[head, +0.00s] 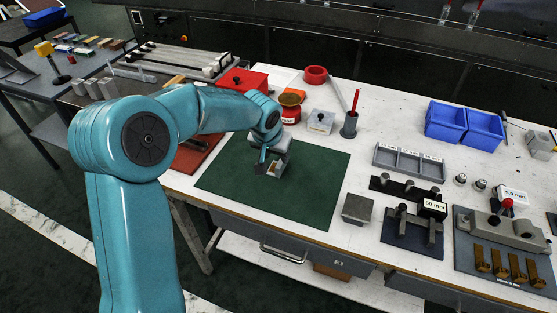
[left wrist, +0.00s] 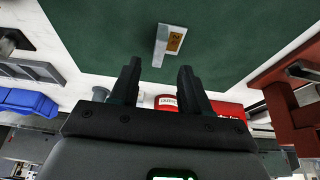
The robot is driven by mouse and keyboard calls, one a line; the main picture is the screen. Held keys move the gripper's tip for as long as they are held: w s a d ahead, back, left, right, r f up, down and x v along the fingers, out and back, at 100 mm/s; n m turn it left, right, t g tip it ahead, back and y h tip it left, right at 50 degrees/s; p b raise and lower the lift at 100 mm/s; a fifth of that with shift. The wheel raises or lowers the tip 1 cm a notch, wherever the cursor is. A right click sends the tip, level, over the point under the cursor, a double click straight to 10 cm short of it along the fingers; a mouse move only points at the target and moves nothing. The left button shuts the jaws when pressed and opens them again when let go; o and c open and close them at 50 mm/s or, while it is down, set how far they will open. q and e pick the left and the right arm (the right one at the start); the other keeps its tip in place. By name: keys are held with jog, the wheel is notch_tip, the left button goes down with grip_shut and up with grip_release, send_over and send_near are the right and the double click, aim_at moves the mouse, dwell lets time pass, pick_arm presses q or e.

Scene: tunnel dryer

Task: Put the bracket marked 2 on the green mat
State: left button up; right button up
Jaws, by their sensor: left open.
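A pale grey bracket (left wrist: 160,45) with a brown label that appears to read 2 lies on the green mat (left wrist: 100,30) in the left wrist view. In the head view the green mat (head: 312,193) lies on the white bench, and the bracket (head: 276,171) shows partly behind my gripper. My left gripper (head: 268,161) is low over the mat, close to the bracket. In the left wrist view my left gripper (left wrist: 158,82) is open with nothing between its fingers, and the bracket is apart from them. My right gripper is not in view.
Behind the mat stand a red can (head: 290,109), a red box (head: 243,80) and a grey block with a knob (head: 320,121). A steel block (head: 357,209) sits right of the mat. Blue bins (head: 465,124) and a grey divided tray (head: 408,162) stand farther right. The mat's front is clear.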

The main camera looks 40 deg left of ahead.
pick_arm(q)
jog(key=v, duration=0.4)
jog(key=shift+s+r, duration=0.1)
jog(key=shift+r, duration=0.2)
dwell(0.3)
